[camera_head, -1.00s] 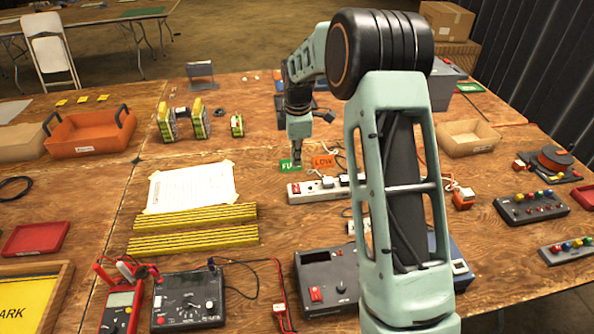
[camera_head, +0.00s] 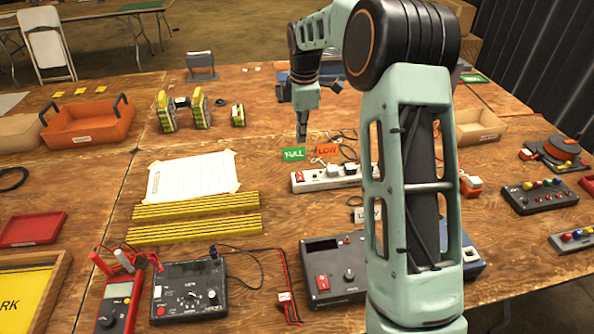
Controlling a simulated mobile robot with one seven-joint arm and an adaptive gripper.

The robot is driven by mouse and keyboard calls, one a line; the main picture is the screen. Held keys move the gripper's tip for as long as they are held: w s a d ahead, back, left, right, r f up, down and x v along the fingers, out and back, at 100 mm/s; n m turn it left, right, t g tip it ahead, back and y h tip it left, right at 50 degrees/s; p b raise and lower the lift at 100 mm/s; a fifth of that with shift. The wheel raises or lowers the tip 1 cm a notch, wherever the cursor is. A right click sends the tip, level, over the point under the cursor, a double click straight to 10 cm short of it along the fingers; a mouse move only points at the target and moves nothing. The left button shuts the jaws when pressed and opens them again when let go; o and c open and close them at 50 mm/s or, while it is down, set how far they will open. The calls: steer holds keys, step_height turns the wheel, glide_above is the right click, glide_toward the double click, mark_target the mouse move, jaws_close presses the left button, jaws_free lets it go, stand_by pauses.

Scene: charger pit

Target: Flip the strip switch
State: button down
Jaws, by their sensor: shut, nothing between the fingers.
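The white power strip (camera_head: 325,180) lies on the wooden table in the middle of the head view, with plugs along it. Its red strip switch (camera_head: 299,177) is at the left end. I cannot tell which way the switch is set at this size. My arm hides the strip's right end. My gripper (camera_head: 302,136) points down, shut and empty. It shows above and behind the switch in the picture, apart from it, near the green FULL label (camera_head: 293,154). An orange LOW label (camera_head: 327,150) is beside that.
A dark box with a red rocker (camera_head: 318,262) sits in front of the strip. A taped white paper (camera_head: 192,179) and yellow-striped bars (camera_head: 195,206) lie to the left. Black batteries with yellow sides (camera_head: 200,112) stand behind. Cables run near the strip's plugs.

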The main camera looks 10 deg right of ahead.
mark_target(300, 174)
steer(key=shift+w+d+r, duration=0.1)
stand_by(0.4)
steer(key=f, duration=0.4)
steer(key=w+f, duration=0.1)
steer(key=f, duration=0.3)
steer(key=f+b, duration=0.1)
steer(key=f, duration=0.3)
steer(key=shift+w+f, duration=0.25)
steer(key=shift+f, duration=0.1)
steer(key=shift+w+f, duration=0.1)
steer(key=shift+f, duration=0.5)
steer(key=shift+f, duration=0.1)
steer(key=shift+w+f, duration=0.15)
steer(key=shift+f, duration=0.15)
steer(key=shift+s, duration=0.2)
